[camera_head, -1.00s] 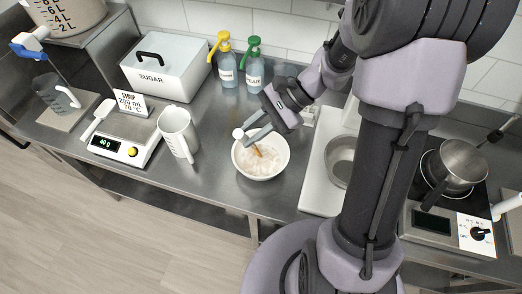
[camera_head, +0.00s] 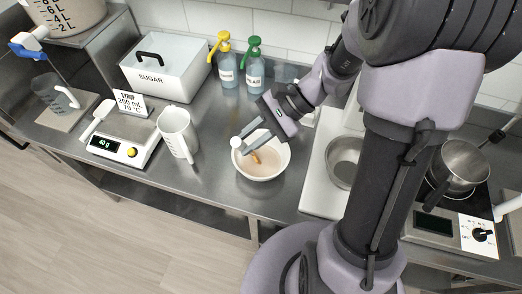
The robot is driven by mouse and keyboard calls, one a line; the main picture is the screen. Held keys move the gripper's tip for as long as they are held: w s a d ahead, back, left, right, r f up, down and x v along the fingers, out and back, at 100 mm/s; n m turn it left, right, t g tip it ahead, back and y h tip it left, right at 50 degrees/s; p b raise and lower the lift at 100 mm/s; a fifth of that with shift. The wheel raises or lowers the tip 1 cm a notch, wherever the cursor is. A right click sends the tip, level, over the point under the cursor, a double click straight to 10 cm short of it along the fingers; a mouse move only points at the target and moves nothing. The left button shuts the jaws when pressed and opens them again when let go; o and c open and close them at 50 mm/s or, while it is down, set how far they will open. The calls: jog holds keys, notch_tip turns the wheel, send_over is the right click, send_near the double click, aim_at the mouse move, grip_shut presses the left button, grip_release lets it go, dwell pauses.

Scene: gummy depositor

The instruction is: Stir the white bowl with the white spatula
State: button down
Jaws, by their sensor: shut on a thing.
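The white bowl (camera_head: 279,165) stands on the steel counter in the middle, with a smooth beige mixture in it. My gripper (camera_head: 247,138) is over the bowl's far left rim, angled down and left. It is shut on what appears to be the white spatula (camera_head: 236,143), whose rounded white end shows beside the jaws. The rest of the spatula is mostly hidden by the jaws. A short orange-brown piece (camera_head: 255,158) shows inside the bowl below the jaws; I cannot tell whether it belongs to the spatula.
A white jug (camera_head: 176,130) and a scale (camera_head: 112,146) stand left, beside another white utensil (camera_head: 97,119). The sugar box (camera_head: 166,80) and two pump bottles (camera_head: 254,75) are behind. A steel bowl (camera_head: 342,160) and pot (camera_head: 460,163) are right. Counter between jug and bowl is clear.

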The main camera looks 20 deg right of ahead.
jog(key=s+a+r+p, duration=0.2)
jog(key=r+p, duration=0.4)
jog(key=r, duration=0.3)
jog(key=shift+s+a, duration=0.3)
jog(key=shift+s, duration=0.55)
notch_tip(320, 180, up, 5)
jog(key=p, duration=0.4)
